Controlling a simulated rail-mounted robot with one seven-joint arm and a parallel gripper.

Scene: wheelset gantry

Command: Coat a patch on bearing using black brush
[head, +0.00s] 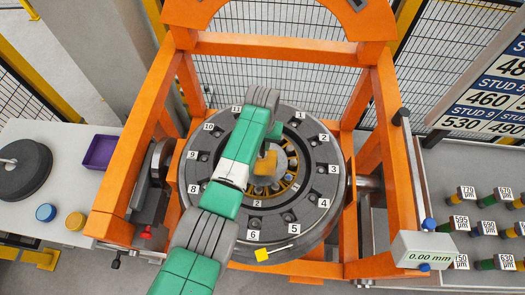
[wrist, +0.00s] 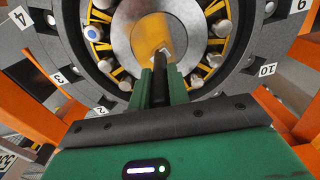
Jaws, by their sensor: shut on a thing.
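The bearing (wrist: 208,72) sits in the middle of the wheel (head: 322,168), with pale rollers in a yellow cage around a grey ring. One roller end at the upper left of the wrist view has a blue spot (wrist: 91,32). My gripper (wrist: 159,78) is shut on a dark upright handle, which appears to be the black brush (wrist: 158,90). Its pale tip points at the ochre centre of the bearing. I cannot tell whether the tip touches. In the head view my arm covers part of the bearing (head: 289,182), and the brush cannot be made out.
An orange gantry frame (head: 382,110) surrounds the numbered wheel. A yellow tag (head: 261,254) with a thin pale stick is at the wheel's lower edge. Labelled studs stand at right.

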